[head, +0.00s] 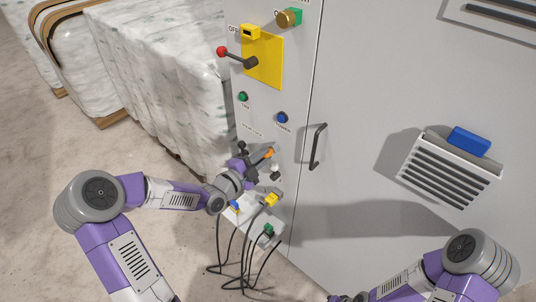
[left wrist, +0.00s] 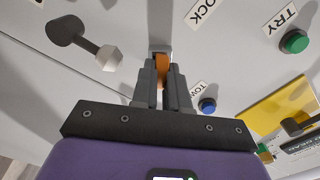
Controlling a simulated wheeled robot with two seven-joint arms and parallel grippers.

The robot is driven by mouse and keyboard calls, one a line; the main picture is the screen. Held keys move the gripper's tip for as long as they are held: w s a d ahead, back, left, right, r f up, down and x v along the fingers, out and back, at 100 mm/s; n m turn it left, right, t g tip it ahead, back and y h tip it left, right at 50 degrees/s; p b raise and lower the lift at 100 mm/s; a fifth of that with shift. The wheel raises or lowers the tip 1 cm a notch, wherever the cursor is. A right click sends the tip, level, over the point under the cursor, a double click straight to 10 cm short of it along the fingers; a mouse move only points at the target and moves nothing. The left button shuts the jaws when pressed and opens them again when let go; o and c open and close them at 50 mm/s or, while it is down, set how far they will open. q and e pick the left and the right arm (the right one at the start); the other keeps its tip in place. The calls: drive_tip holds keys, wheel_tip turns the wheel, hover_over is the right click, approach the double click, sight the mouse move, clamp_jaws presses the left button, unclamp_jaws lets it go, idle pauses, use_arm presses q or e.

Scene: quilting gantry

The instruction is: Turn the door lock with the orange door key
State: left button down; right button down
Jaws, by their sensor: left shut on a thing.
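The orange door key (head: 269,152) is between the fingers of my left gripper (head: 262,157), at the grey panel below the lock label. In the left wrist view the gripper (left wrist: 162,88) is shut on the key (left wrist: 163,70), with a finger on each side. The key's far end meets a small pale fitting, the door lock (left wrist: 159,47). The fingers and key partly hide the lock, and I cannot tell how deep the key sits. My right arm enters the head view at the bottom right; its fingers are not seen.
A blue button (head: 282,117) and a green button (head: 243,97) sit above the lock. A yellow plate (head: 263,60) carries a red-tipped lever. A dark knob with a pale tip (left wrist: 85,42) stands beside the key. The door handle (head: 318,147) is to the right; cables hang below.

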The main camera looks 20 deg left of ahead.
use_arm(q)
drive_tip(key=shift+m+b, duration=0.95)
drive_tip(key=shift+m, duration=0.25)
drive_tip(key=m, duration=0.3)
drive_tip(key=c, duration=1.6)
unclamp_jaws()
drive_tip(key=o, duration=0.5)
drive_tip(key=shift+o, duration=0.2)
